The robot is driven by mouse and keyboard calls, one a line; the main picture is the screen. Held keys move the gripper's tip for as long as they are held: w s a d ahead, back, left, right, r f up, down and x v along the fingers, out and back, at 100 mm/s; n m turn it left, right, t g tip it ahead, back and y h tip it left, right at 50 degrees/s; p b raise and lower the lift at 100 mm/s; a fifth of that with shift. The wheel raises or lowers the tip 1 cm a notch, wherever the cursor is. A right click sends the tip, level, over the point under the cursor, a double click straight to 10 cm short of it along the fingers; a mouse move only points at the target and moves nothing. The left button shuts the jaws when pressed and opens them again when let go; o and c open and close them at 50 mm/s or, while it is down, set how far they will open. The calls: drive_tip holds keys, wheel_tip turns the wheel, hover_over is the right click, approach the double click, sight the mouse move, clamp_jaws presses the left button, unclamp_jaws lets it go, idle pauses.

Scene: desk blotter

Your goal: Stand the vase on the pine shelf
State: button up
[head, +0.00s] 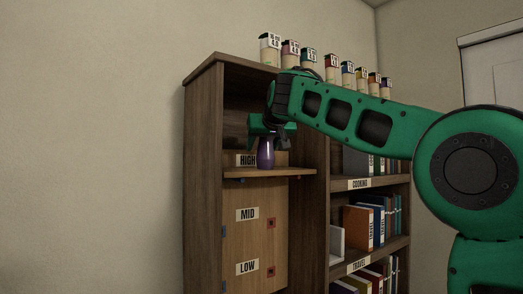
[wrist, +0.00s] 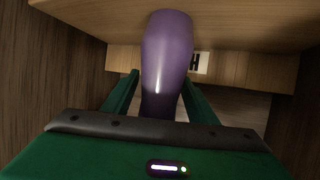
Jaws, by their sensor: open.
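The purple vase (head: 266,154) is upright on the light wooden shelf (head: 270,173) by the HIGH label, in the left bay of the bookcase. It looks to be resting on the board. My gripper (head: 270,136) is at the vase's upper part, reaching in from the right. In the wrist view the vase (wrist: 168,48) lies between the two green fingers of my gripper (wrist: 160,80). The fingers are open, with a small gap visible beside the vase. The part of the vase nearest my palm is hidden.
Dark side walls of the bookcase (head: 204,170) stand close on both sides of the bay. MID (head: 247,214) and LOW (head: 247,268) labels sit below. Books (head: 365,228) fill the right bay. Several labelled jars (head: 310,58) line the bookcase top.

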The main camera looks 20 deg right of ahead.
drive_tip(key=d+v, duration=0.1)
drive_tip(key=v, duration=1.1)
drive_tip(key=shift+a, duration=0.4)
drive_tip(key=shift+s, duration=0.1)
